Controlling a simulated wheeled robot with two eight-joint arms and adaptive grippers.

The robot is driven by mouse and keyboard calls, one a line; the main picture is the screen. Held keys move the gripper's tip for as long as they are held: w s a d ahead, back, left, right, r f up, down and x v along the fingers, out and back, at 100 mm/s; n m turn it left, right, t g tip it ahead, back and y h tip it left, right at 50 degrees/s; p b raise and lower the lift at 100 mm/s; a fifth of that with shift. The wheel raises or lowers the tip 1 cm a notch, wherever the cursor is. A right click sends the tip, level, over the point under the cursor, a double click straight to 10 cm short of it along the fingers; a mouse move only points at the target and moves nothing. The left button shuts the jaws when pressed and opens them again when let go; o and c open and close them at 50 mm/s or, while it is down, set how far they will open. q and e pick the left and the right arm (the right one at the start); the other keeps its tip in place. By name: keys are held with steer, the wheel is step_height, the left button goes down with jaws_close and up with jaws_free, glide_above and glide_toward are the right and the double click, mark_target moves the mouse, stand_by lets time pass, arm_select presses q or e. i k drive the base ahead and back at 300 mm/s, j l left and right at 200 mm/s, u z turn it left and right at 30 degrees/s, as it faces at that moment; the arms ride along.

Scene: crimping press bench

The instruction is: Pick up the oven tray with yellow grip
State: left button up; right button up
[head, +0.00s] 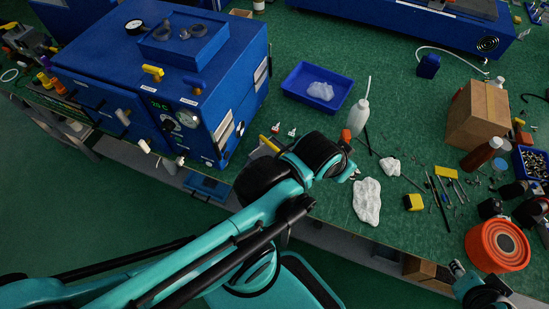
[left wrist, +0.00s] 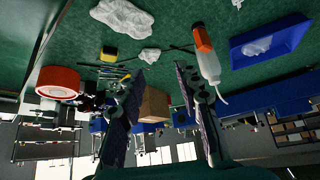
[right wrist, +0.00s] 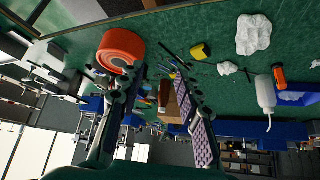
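A yellow grip (head: 269,143) with a pale flat piece beside it lies at the bench edge, right of the blue oven. My left arm hides part of it, so I cannot tell whether it is the oven tray. Another yellow handle (head: 153,71) shows on the oven's top. My left gripper (left wrist: 162,88) is open and empty in the left wrist view; in the head view it is mostly hidden behind its wrist, above the bench. My right gripper (right wrist: 163,85) is open and empty in the right wrist view; only part of that arm shows at the head view's lower right.
The blue oven (head: 95,75) fills the upper left. A blue bin (head: 296,92), a white bottle (head: 358,118), white cloth (head: 367,202), a cardboard box (head: 474,114) and an orange roll (head: 497,246) stand on the green bench.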

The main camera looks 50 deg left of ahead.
mark_target(270, 146)
steer(key=u, duration=1.6)
steer(key=k, duration=0.1)
steer(key=k+z, duration=0.25)
steer(key=z, duration=0.2)
steer(key=k+l+z, duration=0.15)
steer(key=z, duration=0.25)
steer(key=j+z, duration=0.25)
steer(key=j, duration=0.15)
steer(key=k+j+z, duration=0.1)
steer(key=j+z, duration=0.15)
steer(key=j, duration=0.15)
steer(key=k+j+z, duration=0.1)
steer(key=j+z, duration=0.15)
steer(key=j, duration=0.15)
steer(key=k+j+z, duration=0.25)
steer(key=j, duration=0.65)
steer(key=i+j, duration=0.35)
